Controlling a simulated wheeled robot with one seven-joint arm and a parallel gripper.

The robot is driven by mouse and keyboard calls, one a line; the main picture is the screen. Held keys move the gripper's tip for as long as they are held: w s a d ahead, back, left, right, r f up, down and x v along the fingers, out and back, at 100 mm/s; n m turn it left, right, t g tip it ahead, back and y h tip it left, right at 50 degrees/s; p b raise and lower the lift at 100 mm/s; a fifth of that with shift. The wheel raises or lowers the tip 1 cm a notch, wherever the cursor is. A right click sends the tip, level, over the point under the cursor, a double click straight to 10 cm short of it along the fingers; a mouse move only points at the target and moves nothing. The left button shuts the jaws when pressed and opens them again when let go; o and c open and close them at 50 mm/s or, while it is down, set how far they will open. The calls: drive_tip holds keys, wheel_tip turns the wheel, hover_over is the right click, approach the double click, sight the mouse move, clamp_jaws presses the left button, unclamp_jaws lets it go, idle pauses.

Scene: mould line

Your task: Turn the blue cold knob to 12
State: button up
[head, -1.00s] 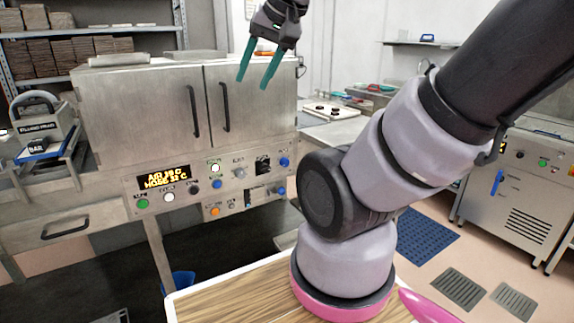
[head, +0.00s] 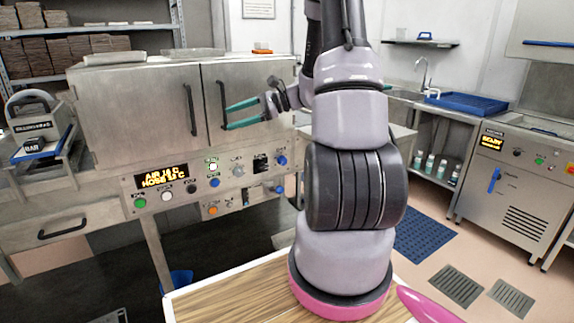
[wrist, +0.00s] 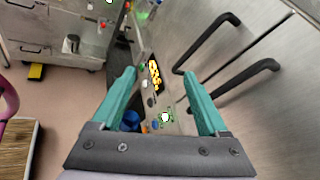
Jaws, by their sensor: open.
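The steel cabinet's control panel (head: 205,185) carries several knobs and buttons. Blue knobs show at its upper right (head: 281,160), lower right (head: 279,189) and middle (head: 215,183). Their labels and pointer settings are too small to read, so I cannot tell which is the cold knob. The lit display (head: 162,177) has an AIR line and a HOSE line. My gripper (head: 230,116) is open and empty in front of the cabinet doors, above the panel, its teal fingers pointing left. In the wrist view, the panel (wrist: 172,125) shows between the open fingers (wrist: 160,75).
Two black door handles (head: 191,109) stick out beside my gripper; they also show in the wrist view (wrist: 240,80). A blue bucket (head: 178,282) stands under the panel. A second steel unit (head: 515,180) is at right.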

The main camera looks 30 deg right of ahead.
drive_tip(key=w+d+f+m+t, duration=0.4)
drive_tip(key=d+f, duration=0.2)
drive_tip(key=m+t+h, duration=0.8)
drive_tip(key=m+h, duration=0.4)
drive_tip(key=m, duration=0.2)
approach(284, 161)
drive_tip(key=w, duration=0.7)
drive_tip(key=shift+w+a, duration=0.25)
drive_tip(key=shift+w, duration=0.15)
clamp_jaws()
